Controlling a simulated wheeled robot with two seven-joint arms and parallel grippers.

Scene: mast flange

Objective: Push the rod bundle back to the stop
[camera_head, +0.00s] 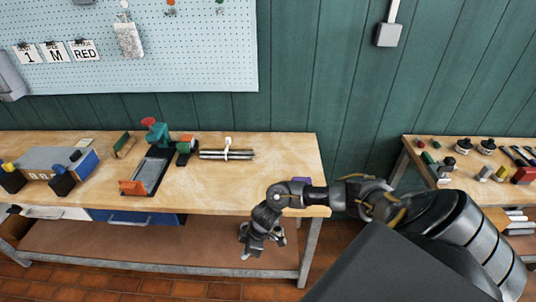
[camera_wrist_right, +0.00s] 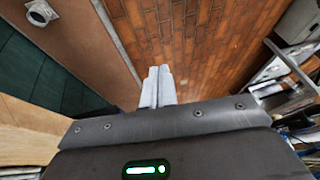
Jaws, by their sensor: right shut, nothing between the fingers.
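The rod bundle (camera_head: 240,155) lies on the wooden workbench, several grey rods side by side running left to right, with a pale tie (camera_head: 227,148) around their middle. Its left end is close to a small green and orange block (camera_head: 184,148); whether they touch I cannot tell. I cannot make out for sure which part is the stop. My right gripper (camera_head: 247,254) hangs in front of the bench, below its top and well away from the bundle. It is shut and empty; its fingers (camera_wrist_right: 158,88) show together in the wrist view. My left gripper is not in view.
Left of the bundle stand a green vise-like device (camera_head: 157,132) and a dark tray with an orange end (camera_head: 132,187). A purple item (camera_head: 302,181) lies near the bench's right edge, by my right arm. The benchtop in front of the bundle is clear. A second bench (camera_head: 410,152) stands right.

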